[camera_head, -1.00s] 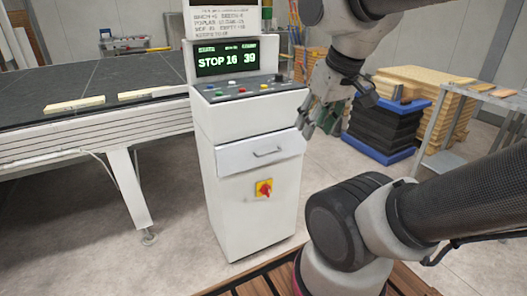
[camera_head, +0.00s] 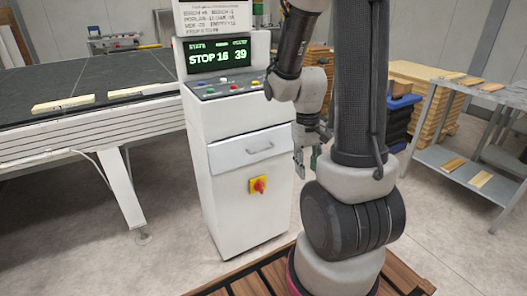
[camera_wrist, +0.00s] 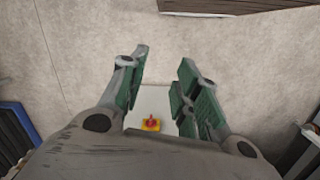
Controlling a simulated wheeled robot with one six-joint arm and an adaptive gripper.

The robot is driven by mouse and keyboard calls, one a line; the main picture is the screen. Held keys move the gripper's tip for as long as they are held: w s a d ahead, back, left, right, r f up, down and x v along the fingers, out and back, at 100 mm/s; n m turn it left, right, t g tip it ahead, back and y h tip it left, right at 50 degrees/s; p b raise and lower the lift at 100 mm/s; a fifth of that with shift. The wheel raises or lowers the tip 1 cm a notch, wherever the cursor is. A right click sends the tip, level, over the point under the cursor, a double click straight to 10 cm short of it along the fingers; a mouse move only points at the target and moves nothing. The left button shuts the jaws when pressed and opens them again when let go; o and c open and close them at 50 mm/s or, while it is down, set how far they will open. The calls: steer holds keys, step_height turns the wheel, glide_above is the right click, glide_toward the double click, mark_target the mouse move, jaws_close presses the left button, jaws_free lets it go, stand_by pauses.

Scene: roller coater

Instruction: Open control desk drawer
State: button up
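The control desk (camera_head: 237,200) is a white cabinet left of centre in the head view. My gripper (camera_head: 308,168) hangs fingers down to the right of the drawer, apart from the handle. In the wrist view my gripper (camera_wrist: 160,85) has its green-padded fingers spread with nothing between them. The white desk front (camera_wrist: 155,100) shows beyond the fingers there, with the red and yellow switch (camera_wrist: 151,125). The handle is not visible in the wrist view.
The rotary switch (camera_head: 258,186) sits below the drawer. A conveyor table (camera_head: 80,85) with wooden slats stands at left. A metal shelf table (camera_head: 460,165) and stacked boards stand at right. Bare floor (camera_head: 180,215) lies around the desk. A wooden pallet edge (camera_head: 240,285) is in front.

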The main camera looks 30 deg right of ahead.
steer(key=w+d+f+m+t, duration=0.15)
steer(key=w+f, duration=0.25)
steer(key=f, duration=0.5)
steer(key=w+d+f+m+t, duration=0.1)
steer(key=w+d+f+m, duration=0.15)
steer(key=f, duration=0.75)
steer(key=m+t, duration=1)
steer(key=t, duration=0.5)
glide_toward(264, 150)
steer(key=w, duration=0.3)
steer(key=shift+m+g, duration=0.25)
steer(key=shift+m, duration=0.15)
steer(key=x, duration=0.7)
steer(key=shift+w+f, duration=0.25)
steer(key=shift+f, duration=0.05)
steer(key=shift+c, duration=0.5)
jaws_close()
